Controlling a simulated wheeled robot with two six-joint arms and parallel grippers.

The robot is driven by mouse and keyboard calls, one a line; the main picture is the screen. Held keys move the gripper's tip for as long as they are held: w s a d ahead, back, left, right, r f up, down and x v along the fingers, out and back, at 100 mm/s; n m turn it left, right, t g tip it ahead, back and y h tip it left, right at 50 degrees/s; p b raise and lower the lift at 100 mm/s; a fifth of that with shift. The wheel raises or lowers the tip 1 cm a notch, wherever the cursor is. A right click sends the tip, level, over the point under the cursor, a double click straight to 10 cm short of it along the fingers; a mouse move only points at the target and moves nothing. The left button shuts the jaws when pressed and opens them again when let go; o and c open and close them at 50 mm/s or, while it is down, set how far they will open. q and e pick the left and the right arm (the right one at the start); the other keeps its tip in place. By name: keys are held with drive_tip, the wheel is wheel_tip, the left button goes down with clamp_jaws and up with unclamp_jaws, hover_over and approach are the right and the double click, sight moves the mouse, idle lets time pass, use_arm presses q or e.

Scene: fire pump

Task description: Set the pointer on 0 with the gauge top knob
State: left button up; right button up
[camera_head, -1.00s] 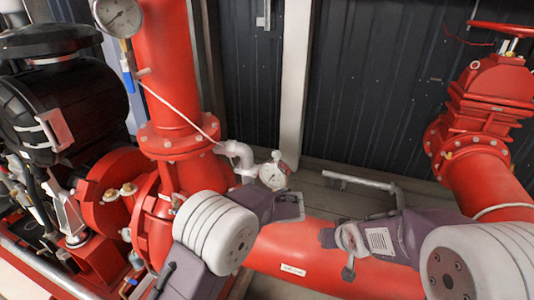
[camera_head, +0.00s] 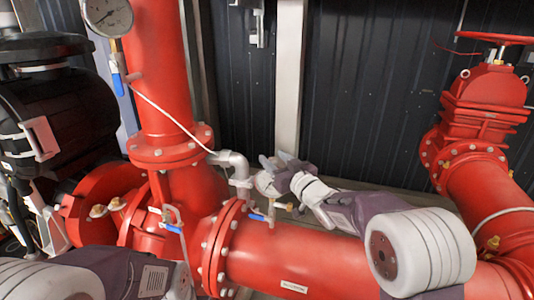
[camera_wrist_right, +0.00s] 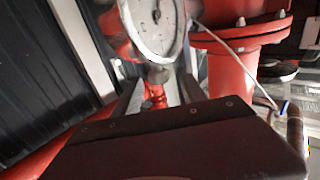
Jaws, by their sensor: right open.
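The small round gauge (camera_head: 268,184) stands beside the grey pipe elbow above the horizontal red pipe, partly covered by my right gripper. Its white dial (camera_wrist_right: 152,22) is large at the top of the right wrist view, cut off by the frame edge, with a fitting below. I cannot read its pointer, and its top knob is not clearly visible. My right gripper (camera_head: 283,166) is open at the gauge's upper part; I cannot tell whether it touches. My left gripper (camera_head: 182,282) is low at the left, away from the gauge, its jaws unclear.
A larger gauge (camera_head: 107,15) hangs on the vertical red pipe (camera_head: 160,75). The grey elbow (camera_head: 236,165) and a blue-handled valve (camera_head: 258,217) are close to the small gauge. A red valve (camera_head: 485,100) stands at the right, and a dark corrugated wall (camera_head: 370,90) is behind.

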sight(270, 158)
drive_tip(key=x, duration=0.3)
drive_tip(key=shift+w+a, duration=0.2)
drive_tip(key=shift+w, duration=0.15)
drive_tip(key=shift+w+a+f, duration=0.25)
drive_tip(key=shift+w, duration=0.05)
drive_tip(key=shift+a, duration=0.15)
drive_tip(key=c, duration=1)
drive_tip(key=shift+s, duration=0.1)
clamp_jaws()
use_arm(q)
wheel_tip(270, 158, down, 5)
drive_tip(key=a+b, duration=0.1)
drive_tip(key=b, duration=0.4)
drive_tip(key=shift+w+r+p, duration=0.15)
drive_tip(key=shift+r+p, duration=0.95)
drive_tip(key=shift+w+r+p, duration=0.1)
drive_tip(key=shift+r+p, duration=1)
use_arm(e)
drive_tip(key=shift+d+r+m+t+h, duration=0.1)
drive_tip(key=shift+d+m+t+h, duration=0.25)
drive_tip(key=shift+m+h, duration=1.55)
drive_tip(key=shift+d+r+m+t+h, duration=0.15)
drive_tip(key=shift+d+m+h, duration=0.7)
drive_tip(key=shift+h, duration=1.85)
drive_tip(key=shift+d+m+t+h, duration=0.2)
drive_tip(key=shift+m+t+h, duration=0.1)
drive_tip(key=shift+m+h, duration=1.75)
